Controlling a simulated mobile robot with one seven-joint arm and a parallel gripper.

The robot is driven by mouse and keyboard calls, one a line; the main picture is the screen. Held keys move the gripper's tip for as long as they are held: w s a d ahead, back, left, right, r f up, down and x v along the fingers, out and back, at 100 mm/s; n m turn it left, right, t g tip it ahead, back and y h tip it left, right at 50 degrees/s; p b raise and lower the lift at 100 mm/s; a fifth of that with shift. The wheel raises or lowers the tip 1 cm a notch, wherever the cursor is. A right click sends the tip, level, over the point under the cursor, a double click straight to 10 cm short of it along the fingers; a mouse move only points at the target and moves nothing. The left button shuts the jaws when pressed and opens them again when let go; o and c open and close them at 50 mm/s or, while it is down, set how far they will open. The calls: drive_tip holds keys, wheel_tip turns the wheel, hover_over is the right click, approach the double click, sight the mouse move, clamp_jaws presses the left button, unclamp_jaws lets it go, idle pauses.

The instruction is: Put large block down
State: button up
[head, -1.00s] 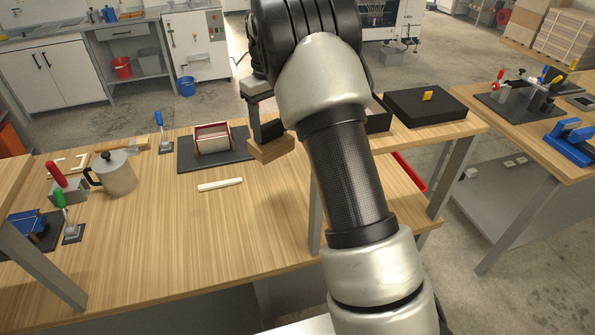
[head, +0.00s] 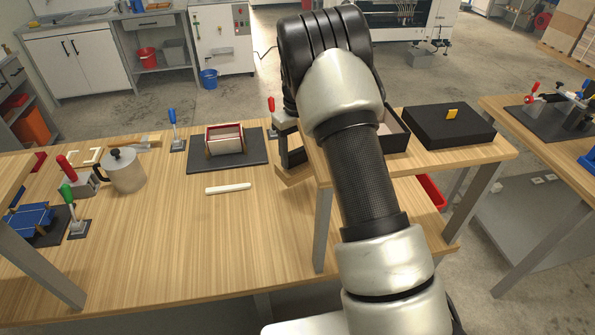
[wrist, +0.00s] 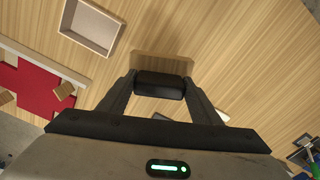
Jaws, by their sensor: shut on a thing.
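The large block (head: 292,178) is a pale wooden piece at the end of my gripper (head: 287,160), low over the bench by the raised shelf's left edge. In the wrist view my gripper (wrist: 160,84) is shut on the block (wrist: 162,64), which shows just past the dark fingers and blends with the wood grain. My arm hides part of the area behind it. I cannot tell whether the block touches the bench top.
The red-and-white box (head: 225,139) stands on a dark mat (head: 255,156). A white bar (head: 228,188) lies in front. A metal jug (head: 124,170) and toggle clamps are at left. A black slab (head: 447,126) lies on the raised shelf. The front middle bench is clear.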

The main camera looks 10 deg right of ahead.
sight(297, 165)
drive_tip(key=shift+f, duration=3.65)
drive_tip(key=o, duration=1.7)
drive_tip(key=shift+r, duration=0.1)
wheel_tip(297, 165, up, 12)
drive_tip(key=shift+r, duration=0.1)
